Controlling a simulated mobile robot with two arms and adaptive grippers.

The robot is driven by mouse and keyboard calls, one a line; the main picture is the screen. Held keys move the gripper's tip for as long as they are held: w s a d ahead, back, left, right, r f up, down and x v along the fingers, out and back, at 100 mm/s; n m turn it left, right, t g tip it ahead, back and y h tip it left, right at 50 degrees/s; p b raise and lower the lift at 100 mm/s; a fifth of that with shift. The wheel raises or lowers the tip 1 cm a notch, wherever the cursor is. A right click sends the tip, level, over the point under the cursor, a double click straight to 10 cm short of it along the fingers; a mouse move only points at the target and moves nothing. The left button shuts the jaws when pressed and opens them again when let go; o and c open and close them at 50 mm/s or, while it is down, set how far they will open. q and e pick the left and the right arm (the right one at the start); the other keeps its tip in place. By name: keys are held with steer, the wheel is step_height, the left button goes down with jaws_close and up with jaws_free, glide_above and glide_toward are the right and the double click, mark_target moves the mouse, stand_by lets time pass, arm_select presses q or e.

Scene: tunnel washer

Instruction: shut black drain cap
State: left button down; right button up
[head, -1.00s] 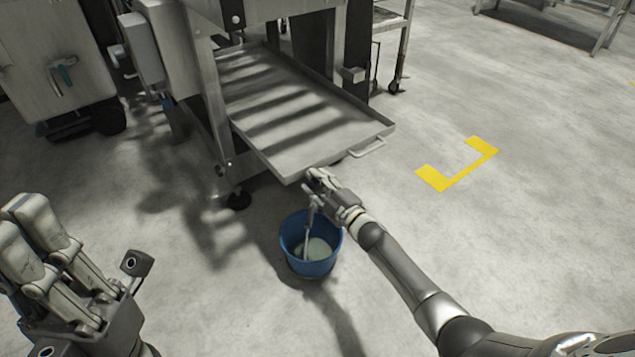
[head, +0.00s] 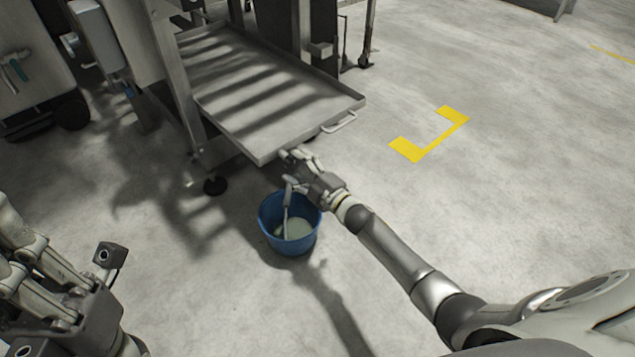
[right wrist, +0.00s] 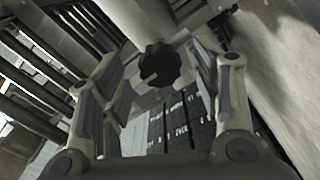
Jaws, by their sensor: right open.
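The black drain cap (right wrist: 158,65), a dark knob with a notched rim, shows in the right wrist view on the end of a pale pipe. It lies between the spread fingers of my right gripper, with no clear contact. In the head view my right gripper (head: 300,168) is at the tray's near corner, above the blue bucket; the cap is hidden there. The right gripper is open. My left gripper (head: 45,270) is at the lower left, far from the cap; its fingertips are cut off by the edge, so its opening is unclear.
The blue bucket (head: 264,226) stands on the floor with pale liquid inside. A grey metal tray (head: 240,130) with a handle juts out above it. A machine foot (head: 215,186) stands left of the bucket. The floor around the yellow marking (head: 432,142) is clear.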

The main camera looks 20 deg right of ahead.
steer(key=v, duration=0.9)
steer(key=shift+w, duration=0.1)
